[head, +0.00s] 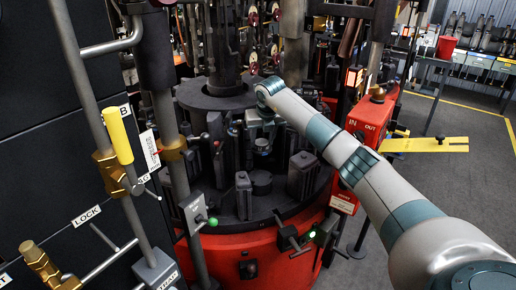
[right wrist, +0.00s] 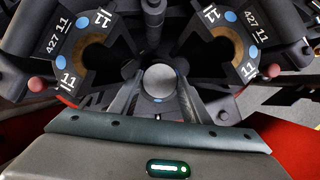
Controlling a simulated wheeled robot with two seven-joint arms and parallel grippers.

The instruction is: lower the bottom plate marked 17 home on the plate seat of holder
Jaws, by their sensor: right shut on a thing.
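My right arm reaches from the lower right into the machine in the head view, and its gripper (head: 262,138) is small and partly hidden among dark parts. In the right wrist view the two fingers (right wrist: 158,101) are shut on a round grey piece, which I take for the bottom plate (right wrist: 160,78). A small blue mark shows at its near edge; no 17 is readable. Two mould halves marked 11, left (right wrist: 80,50) and right (right wrist: 232,48), stand apart on either side of it. The plate seat is hidden, so I cannot tell whether the plate touches it. My left gripper is out of view.
The round machine has a red base (head: 262,258) and dark upright blocks, one (head: 301,174) close to my arm. A steel post (head: 172,150) stands at left.

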